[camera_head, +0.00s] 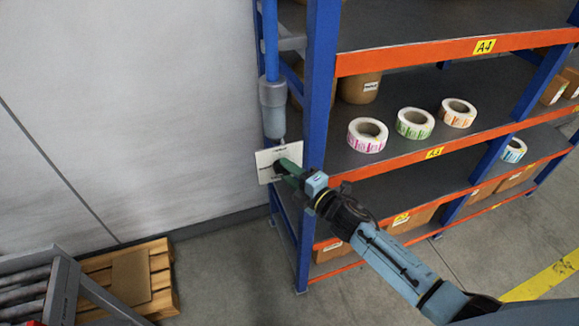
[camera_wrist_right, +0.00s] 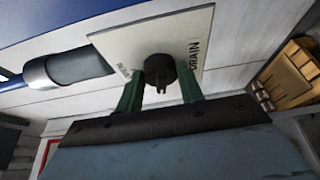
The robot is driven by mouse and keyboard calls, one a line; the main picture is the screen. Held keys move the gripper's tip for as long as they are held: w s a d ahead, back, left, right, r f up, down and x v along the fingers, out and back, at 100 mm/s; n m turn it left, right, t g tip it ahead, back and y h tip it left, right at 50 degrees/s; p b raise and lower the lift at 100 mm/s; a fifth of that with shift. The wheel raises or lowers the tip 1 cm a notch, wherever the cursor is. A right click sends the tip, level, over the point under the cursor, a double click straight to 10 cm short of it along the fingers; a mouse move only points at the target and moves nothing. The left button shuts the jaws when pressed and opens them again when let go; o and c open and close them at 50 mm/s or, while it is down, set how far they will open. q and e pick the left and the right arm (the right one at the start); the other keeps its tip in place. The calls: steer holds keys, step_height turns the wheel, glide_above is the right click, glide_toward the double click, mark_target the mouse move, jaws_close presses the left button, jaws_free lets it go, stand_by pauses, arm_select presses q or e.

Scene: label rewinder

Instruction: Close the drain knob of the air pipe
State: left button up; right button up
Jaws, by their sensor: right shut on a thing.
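The air pipe (camera_head: 271,45) is blue and runs down the left side of the shelf rack into a grey cylinder (camera_head: 273,108). A white plate (camera_head: 266,165) sits below the cylinder; in the right wrist view the plate (camera_wrist_right: 150,38) bears the word DRAIN on its right side. The dark round drain knob (camera_wrist_right: 160,69) stands on the plate. My right gripper (camera_wrist_right: 161,78) has its two green fingers on either side of the knob and is shut on it. In the head view my right gripper (camera_head: 284,168) hides most of the knob. My left gripper is not in view.
The blue rack post (camera_head: 318,100) stands close to the right of the pipe. Orange-edged shelves hold label rolls (camera_head: 367,135) and boxes. A wooden pallet (camera_head: 130,278) lies on the floor at lower left. The wall (camera_head: 120,100) is behind the pipe.

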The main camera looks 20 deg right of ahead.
steer(key=shift+r+n+g+p, duration=0.15)
steer(key=shift+n+g+p, duration=0.25)
steer(key=shift+n+p, duration=0.55)
steer(key=shift+n, duration=0.25)
steer(key=o, duration=1)
steer(key=b+v, duration=0.1)
steer(key=v, duration=1.2)
steer(key=shift+s+r, duration=0.2)
steer(key=shift+s, duration=0.1)
steer(key=shift+a, duration=0.1)
